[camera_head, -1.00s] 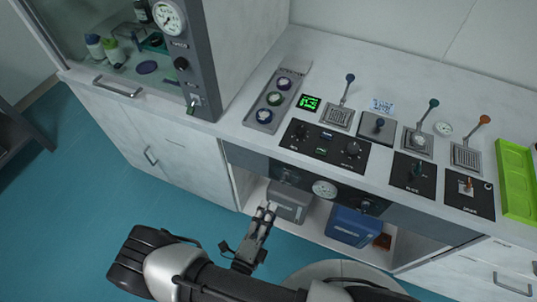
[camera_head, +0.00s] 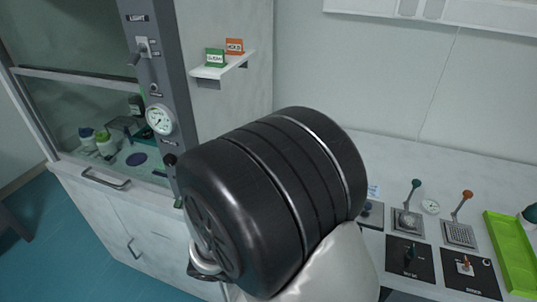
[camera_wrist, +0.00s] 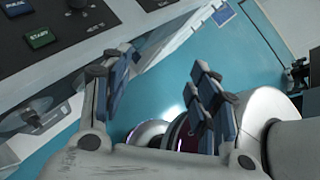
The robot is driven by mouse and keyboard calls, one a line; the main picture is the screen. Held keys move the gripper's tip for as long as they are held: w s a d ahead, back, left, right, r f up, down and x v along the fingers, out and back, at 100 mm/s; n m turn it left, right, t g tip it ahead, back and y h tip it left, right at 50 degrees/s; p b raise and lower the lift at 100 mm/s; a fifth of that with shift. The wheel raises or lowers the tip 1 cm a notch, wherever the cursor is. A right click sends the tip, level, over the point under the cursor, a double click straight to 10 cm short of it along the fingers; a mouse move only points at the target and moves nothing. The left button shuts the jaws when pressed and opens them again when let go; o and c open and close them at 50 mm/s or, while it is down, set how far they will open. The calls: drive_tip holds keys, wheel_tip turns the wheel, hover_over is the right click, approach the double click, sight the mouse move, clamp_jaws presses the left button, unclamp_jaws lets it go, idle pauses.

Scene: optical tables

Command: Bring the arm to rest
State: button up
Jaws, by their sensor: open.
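My gripper (camera_wrist: 160,86) shows in the wrist view with its two fingers spread apart and nothing between them. Beyond the fingers are the teal floor and rounded parts of my own body. In the head view, a large black joint of my arm (camera_head: 270,195) with a pale link below it fills the middle. It hides the gripper and much of the bench's left part.
A dark panel with a green START button (camera_wrist: 39,39) lies close to the gripper's left. The head view shows a fume hood with a gauge (camera_head: 160,119), a small shelf (camera_head: 222,69), levers on the bench and a green tray (camera_head: 512,255).

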drive_tip(key=s+d+r+m+t+y, duration=0.1)
drive_tip(key=s+r+m+y, duration=0.3)
drive_tip(key=r+m, duration=0.3)
drive_tip(key=s+d+r+m+t+y, duration=0.2)
drive_tip(key=s+r+m+y, duration=0.2)
drive_tip(key=m, duration=1.2)
drive_tip(key=shift+s+d+r+y, duration=0.25)
drive_tip(key=shift+s+r+y, duration=0.05)
drive_tip(key=shift+r+y, duration=1.65)
drive_tip(key=shift+r, duration=0.1)
